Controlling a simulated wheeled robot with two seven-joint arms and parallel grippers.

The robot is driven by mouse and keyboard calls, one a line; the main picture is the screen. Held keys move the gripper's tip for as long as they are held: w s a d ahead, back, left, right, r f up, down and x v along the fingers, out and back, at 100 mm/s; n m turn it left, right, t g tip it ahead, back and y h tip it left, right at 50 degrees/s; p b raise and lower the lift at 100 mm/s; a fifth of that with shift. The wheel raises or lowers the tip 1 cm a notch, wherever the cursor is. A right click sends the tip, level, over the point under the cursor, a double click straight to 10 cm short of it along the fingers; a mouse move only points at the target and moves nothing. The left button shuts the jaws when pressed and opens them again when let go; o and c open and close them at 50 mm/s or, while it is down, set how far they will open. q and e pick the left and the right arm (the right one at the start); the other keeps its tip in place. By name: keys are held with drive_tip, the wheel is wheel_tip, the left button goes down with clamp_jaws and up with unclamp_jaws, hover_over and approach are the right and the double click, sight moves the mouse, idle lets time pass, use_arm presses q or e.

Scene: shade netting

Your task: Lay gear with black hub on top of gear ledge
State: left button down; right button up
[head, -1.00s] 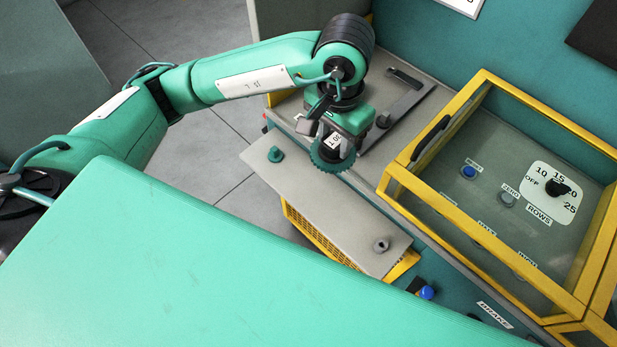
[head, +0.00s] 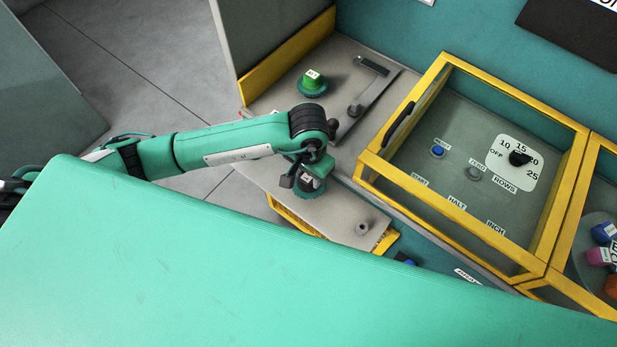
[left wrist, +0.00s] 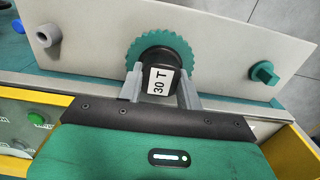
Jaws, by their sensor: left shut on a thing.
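The gear with black hub (head: 311,193) has a teal toothed rim and is in my left gripper (head: 311,181). In the left wrist view the gear (left wrist: 159,56) shows a "30 T" label on its hub, between the two grey fingers of my left gripper (left wrist: 161,88). The gear is over the middle of a narrow grey ledge (head: 338,213), which fills the background of the left wrist view (left wrist: 222,48). I cannot tell whether the gear touches it. My right gripper is not in view.
A green-hubbed gear (head: 312,84) and a lever plate (head: 362,95) lie on the grey top behind. A yellow-framed clear cover (head: 450,160) stands right. A large teal panel (head: 200,260) fills the front.

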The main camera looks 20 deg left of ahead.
sight(309, 177)
use_arm(q)
wheel_tip(309, 177, down, 3)
drive_tip(key=shift+f+p, duration=0.2)
drive_tip(key=shift+p, duration=0.45)
drive_tip(key=shift+f, duration=0.15)
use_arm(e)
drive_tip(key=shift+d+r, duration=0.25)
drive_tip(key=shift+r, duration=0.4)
use_arm(q)
drive_tip(key=shift+f, duration=0.1)
drive_tip(key=c, duration=1.4)
unclamp_jaws()
drive_tip(key=shift+f+b, duration=0.1)
drive_tip(key=shift+b, duration=0.25)
drive_tip(key=o, duration=0.5)
drive_tip(key=shift+c, duration=0.2)
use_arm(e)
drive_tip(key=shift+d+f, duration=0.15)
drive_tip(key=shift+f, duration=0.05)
